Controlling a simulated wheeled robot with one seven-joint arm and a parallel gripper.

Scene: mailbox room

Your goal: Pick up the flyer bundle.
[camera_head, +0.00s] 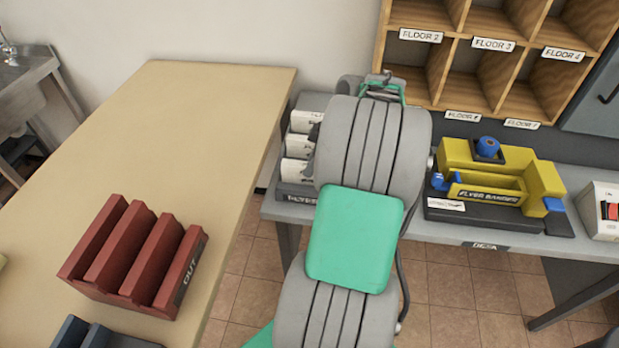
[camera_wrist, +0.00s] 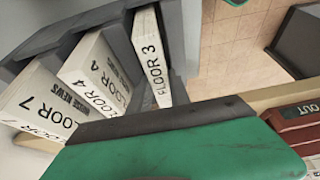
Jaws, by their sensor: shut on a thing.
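The flyer bundles are white blocks in a grey rack. In the wrist view I see the FLOOR 3 bundle (camera_wrist: 152,58), the FLOOR 4 bundle (camera_wrist: 95,72) and the FLOOR 7 bundle (camera_wrist: 42,100), with part of another at the lower left edge. My gripper (camera_wrist: 168,88) is at the FLOOR 3 bundle and shut on it; a dark finger shows along its right side. The other finger is not clear. In the head view the rack (camera_head: 296,192) stands on the grey desk, partly hidden by my arm, which also hides my fingertips.
A red OUT tray (camera_head: 130,255) sits on the tan table (camera_head: 190,115) at left, whose far part is clear. The yellow flyer bander (camera_head: 490,185) stands on the grey desk (camera_head: 400,236) to the right. Wooden pigeonholes (camera_head: 465,55) are behind it.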

